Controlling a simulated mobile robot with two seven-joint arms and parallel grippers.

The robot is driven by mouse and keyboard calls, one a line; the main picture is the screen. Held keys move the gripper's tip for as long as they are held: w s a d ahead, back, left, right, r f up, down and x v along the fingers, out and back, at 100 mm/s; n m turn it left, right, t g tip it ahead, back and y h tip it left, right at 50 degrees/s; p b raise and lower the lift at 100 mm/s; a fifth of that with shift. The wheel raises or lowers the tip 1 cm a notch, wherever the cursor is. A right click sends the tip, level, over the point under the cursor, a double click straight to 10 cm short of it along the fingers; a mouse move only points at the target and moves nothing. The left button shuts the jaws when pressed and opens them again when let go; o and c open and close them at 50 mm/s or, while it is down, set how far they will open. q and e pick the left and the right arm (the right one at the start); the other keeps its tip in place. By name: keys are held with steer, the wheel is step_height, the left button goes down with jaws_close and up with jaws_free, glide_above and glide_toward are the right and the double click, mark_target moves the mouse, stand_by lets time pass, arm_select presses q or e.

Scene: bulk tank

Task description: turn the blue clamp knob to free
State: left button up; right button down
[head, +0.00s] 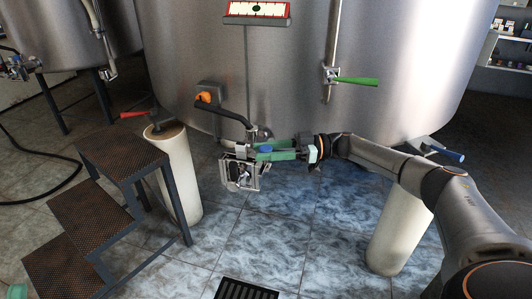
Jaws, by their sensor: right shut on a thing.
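The blue clamp knob (265,149) is on the metal clamp fitting low at the front of the big steel tank, in the middle of the head view. My right gripper (262,153) reaches it from the right, with its green fingers around the knob, shut on it. The fingers hide part of the knob, so its turn angle is unclear. A small green piece (17,291) at the lower left edge looks like part of my left gripper; its fingers' state does not show.
The steel tank (290,70) stands behind, with an orange knob (204,97), a green-handled valve (355,81) and a blue handle (447,154). Dark steps (110,205) and a pale leg (180,178) stand to the left. Tiled floor around the drain grate (245,289) is clear.

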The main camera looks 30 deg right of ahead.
stand_by(0.3)
steer(key=shift+c, duration=2.3)
jaws_free()
steer(key=shift+d, duration=0.1)
steer(key=v, duration=1.2)
steer(key=shift+s, duration=0.2)
steer(key=shift+d, duration=0.1)
